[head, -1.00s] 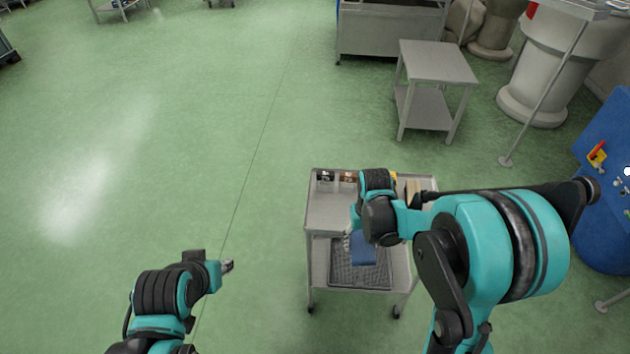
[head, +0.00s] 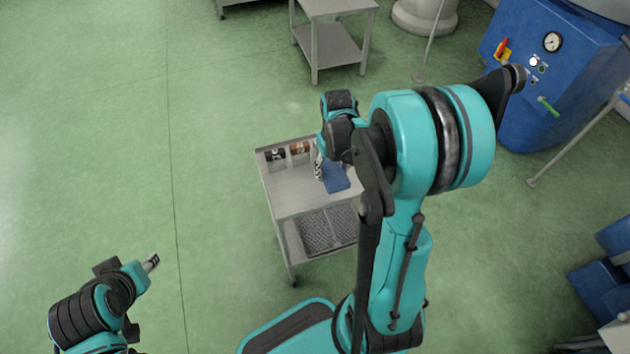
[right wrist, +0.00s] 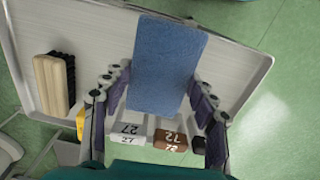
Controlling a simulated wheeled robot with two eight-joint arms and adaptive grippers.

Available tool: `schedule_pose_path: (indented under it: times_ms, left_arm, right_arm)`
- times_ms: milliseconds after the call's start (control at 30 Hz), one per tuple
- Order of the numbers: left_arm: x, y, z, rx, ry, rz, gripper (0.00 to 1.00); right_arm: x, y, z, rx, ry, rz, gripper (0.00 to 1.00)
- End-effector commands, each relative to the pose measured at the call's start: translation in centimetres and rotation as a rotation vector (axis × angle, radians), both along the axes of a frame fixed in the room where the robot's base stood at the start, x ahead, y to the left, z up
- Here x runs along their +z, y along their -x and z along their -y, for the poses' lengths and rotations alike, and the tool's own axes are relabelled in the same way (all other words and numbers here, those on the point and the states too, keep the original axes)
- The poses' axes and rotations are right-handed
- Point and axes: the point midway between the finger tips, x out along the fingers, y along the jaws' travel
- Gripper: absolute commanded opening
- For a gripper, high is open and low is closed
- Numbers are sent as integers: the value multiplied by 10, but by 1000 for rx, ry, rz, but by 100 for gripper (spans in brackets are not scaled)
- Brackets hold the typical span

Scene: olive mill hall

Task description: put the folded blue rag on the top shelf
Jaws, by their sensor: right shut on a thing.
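The folded blue rag (head: 335,178) is in my right gripper (head: 320,166), over the top shelf (head: 287,200) of a grey metal cart. In the right wrist view the rag (right wrist: 168,62) lies flat between the two fingers of the gripper (right wrist: 160,88), which are shut on it. Whether the rag touches the shelf (right wrist: 110,35) I cannot tell. My left gripper (head: 152,262) is away from the cart at the lower left; its fingers are too small to judge.
A black box (head: 275,155) and a brown box (head: 299,148) stand along the shelf's far edge. The right wrist view shows a white box (right wrist: 126,133) and a wooden brush (right wrist: 53,84) too. A dark mat (head: 327,230) lies on the lower shelf. Open green floor lies left.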

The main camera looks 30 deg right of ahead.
Motion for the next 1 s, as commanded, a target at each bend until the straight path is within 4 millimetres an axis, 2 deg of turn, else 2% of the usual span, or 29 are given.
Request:
schedule_pose_path:
  times_ms: [33, 100, 333, 467, 700, 1000]
  left_arm:
    - [-9, 0, 0, 0, 0, 0, 40]
    - [-14, 0, 0, 0, 0, 0, 40]
    - [-23, 0, 0, 0, 0, 0, 40]
    - [-26, 0, 0, 0, 0, 0, 40]
    - [-44, 0, 0, 0, 0, 0, 40]
    - [-43, 0, 0, 0, 0, 0, 40]
  right_arm:
    - [-12, -8, -11, 7, 0, 0, 16]
    - [-22, -17, -25, 6, 0, 0, 16]
    - [-39, -35, -51, 2, 0, 0, 16]
    - [-44, -36, -54, -1, 0, 0, 16]
    - [-79, -36, -54, -1, 0, 0, 16]
    - [-80, -36, -54, -1, 0, 0, 16]
